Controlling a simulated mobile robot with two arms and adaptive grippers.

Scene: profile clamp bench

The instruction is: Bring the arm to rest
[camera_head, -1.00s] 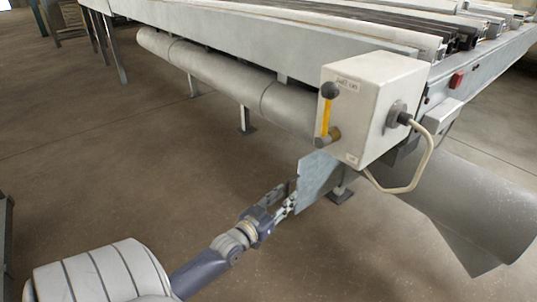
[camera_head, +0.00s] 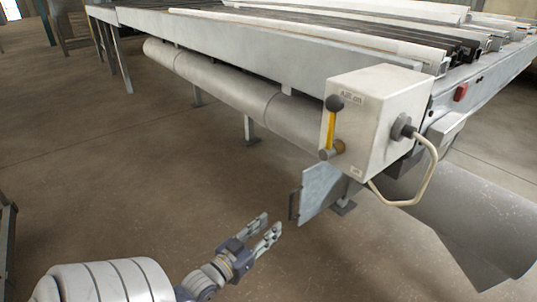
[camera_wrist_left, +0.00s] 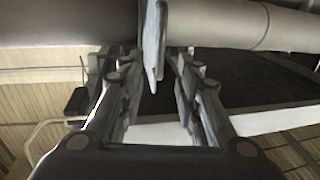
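My left gripper (camera_head: 270,226) is open and empty in the head view, low in front of the bench. Its fingertips are apart from the grey metal plate (camera_head: 318,190) that hangs under the control box. In the left wrist view the two fingers (camera_wrist_left: 154,95) are spread, and the plate's edge (camera_wrist_left: 154,45) shows beyond and between them. My right gripper is in neither view.
A pale control box (camera_head: 378,115) with a yellow lever (camera_head: 331,128) and a looped cable (camera_head: 428,178) sits at the bench corner. A grey pipe (camera_head: 225,78) runs under the bench (camera_head: 260,50).

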